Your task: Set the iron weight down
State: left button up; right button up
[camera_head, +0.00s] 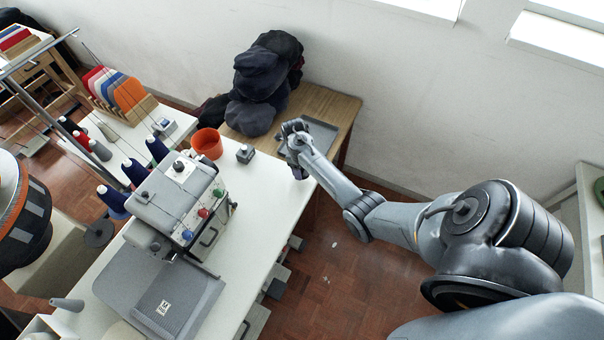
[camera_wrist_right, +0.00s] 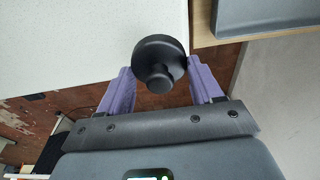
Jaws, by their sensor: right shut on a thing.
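The iron weight (camera_wrist_right: 160,62), a dark round piece with a smaller knob, sits between the purple fingers of my right gripper (camera_wrist_right: 158,68) in the right wrist view. The gripper is shut on it. In the wrist view the weight overlaps the white table's edge, with brown floor showing below. I cannot tell its height over the table. My left gripper is not in view.
A small grey block with a dark knob (camera_head: 245,153) and an orange pot (camera_head: 207,143) stand on the white table. A sewing machine (camera_head: 175,205) stands nearer. A wooden table (camera_head: 340,105) behind holds a grey tray (camera_head: 322,132) and dark caps (camera_head: 260,75). White tabletop right of the machine is clear.

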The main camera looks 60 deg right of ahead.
notch_tip(320, 180, down, 4)
jog(key=shift+r+b, duration=0.25)
jog(key=shift+b, duration=0.15)
jog(key=shift+f, duration=0.15)
jog(key=shift+f, duration=0.1)
jog(key=o, duration=1.4)
jog(key=shift+o, duration=0.2)
